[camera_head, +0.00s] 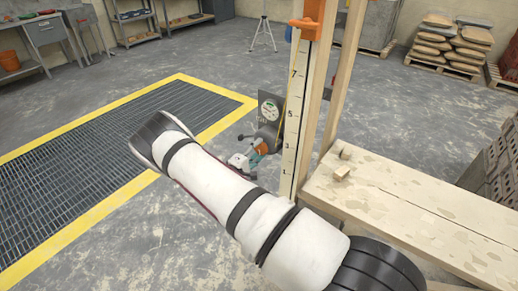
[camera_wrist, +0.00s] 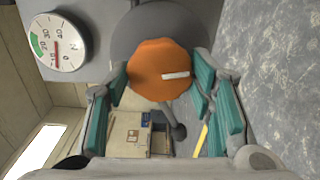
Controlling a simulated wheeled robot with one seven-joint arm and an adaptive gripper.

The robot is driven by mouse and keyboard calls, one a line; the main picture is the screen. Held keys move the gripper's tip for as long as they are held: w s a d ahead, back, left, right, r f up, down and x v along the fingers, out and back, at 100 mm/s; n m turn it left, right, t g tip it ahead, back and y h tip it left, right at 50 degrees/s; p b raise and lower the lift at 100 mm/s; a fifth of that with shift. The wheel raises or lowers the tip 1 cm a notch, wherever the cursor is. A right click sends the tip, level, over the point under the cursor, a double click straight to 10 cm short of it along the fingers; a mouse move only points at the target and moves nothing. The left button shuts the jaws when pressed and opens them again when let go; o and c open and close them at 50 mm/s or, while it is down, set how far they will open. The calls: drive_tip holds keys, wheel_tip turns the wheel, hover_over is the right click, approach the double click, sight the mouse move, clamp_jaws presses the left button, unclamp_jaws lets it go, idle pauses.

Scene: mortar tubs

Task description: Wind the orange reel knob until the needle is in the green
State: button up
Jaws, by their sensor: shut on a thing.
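The orange reel knob (camera_wrist: 160,69) is a faceted disc with a white mark, in front of a grey round reel (camera_wrist: 150,25). My gripper (camera_wrist: 161,82) is shut on it, with a teal-padded finger on each side. The round white gauge (camera_wrist: 72,50) is at the upper left of the wrist view, with a green arc on its left side. Its thin red needle (camera_wrist: 57,50) looks clear of the green. In the head view the gauge (camera_head: 269,108) shows on a grey plate, and my gripper (camera_head: 260,151) is below it, partly hidden by my arm.
A tall wooden post with a numbered scale (camera_head: 291,120) and an orange clamp (camera_head: 308,20) stands right beside the gauge. A plank bench (camera_head: 410,205) is to the right. A yellow-edged floor grate (camera_head: 110,150) lies left. A tripod (camera_head: 264,35) stands behind.

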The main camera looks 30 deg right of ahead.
drive_tip(key=m+p, duration=0.2)
drive_tip(key=m, duration=0.1)
drive_tip(key=shift+s+m, duration=0.1)
drive_tip(key=shift+m, duration=0.2)
drive_tip(key=shift+m+p, duration=0.95)
drive_tip(key=shift+m, duration=0.25)
drive_tip(key=shift+m, duration=0.3)
drive_tip(key=o, duration=1.2)
drive_tip(key=shift+c, duration=0.2)
drive_tip(key=shift+a, duration=0.15)
drive_tip(key=v, duration=1.1)
drive_tip(key=shift+a, duration=0.4)
